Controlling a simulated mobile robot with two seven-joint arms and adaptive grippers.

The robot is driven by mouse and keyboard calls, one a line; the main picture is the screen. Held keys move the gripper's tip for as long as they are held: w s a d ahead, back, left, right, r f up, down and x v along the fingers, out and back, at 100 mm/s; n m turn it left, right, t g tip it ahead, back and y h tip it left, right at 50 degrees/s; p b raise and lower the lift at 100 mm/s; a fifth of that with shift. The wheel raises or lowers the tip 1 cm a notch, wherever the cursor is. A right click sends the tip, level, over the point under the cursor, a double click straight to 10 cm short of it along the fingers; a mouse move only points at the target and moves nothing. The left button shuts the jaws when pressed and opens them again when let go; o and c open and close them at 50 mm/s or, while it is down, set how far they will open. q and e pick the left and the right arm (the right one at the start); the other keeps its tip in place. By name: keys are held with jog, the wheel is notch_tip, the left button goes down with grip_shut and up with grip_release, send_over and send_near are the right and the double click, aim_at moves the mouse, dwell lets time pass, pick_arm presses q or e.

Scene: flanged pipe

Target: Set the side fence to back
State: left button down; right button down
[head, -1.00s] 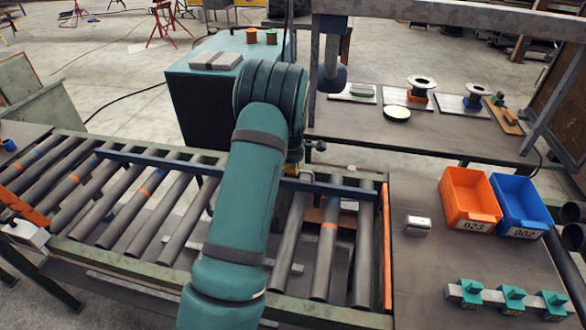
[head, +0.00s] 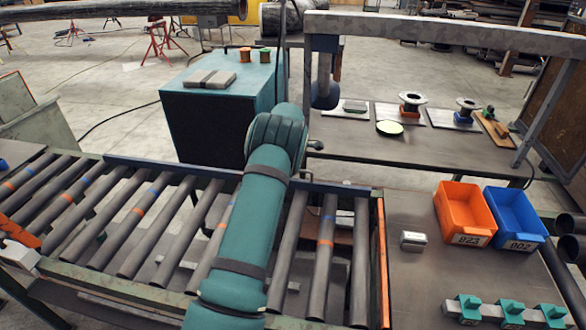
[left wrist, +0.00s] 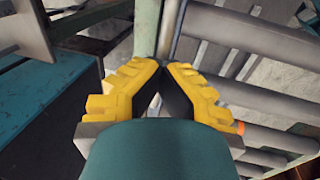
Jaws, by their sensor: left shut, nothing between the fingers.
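The side fence (head: 165,165) is a dark blue bar along the far edge of the roller conveyor (head: 115,285), with the rollers on its near side. Its middle is hidden behind my green left arm, and it shows again right of the arm (head: 335,188). My left gripper (left wrist: 161,66) has yellow fingers whose tips meet, with nothing between them. In the left wrist view it points at the conveyor frame, with rollers (left wrist: 250,55) to the right. In the head view the arm hides it. I cannot tell whether it touches the fence.
A teal-topped box (head: 225,105) stands behind the conveyor. A table with spools (head: 411,103) lies behind on the right, under a grey beam (head: 450,32). An orange bin (head: 464,210) and a blue bin (head: 515,220) sit on the right-hand table. The visible rollers are clear.

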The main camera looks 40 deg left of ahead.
pick_arm(q)
jog(key=shift+s+f, duration=0.1)
jog(key=shift+f, duration=0.2)
jog(key=c, duration=1)
grip_release()
jog(key=shift+r, duration=0.1)
jog(key=r, duration=0.4)
jog(key=s+r, duration=0.1)
jog(key=r, duration=0.3)
jog(key=s+d+r, duration=0.1)
jog(key=r, duration=0.2)
jog(key=shift+r, duration=0.4)
jog(key=shift+f, duration=0.1)
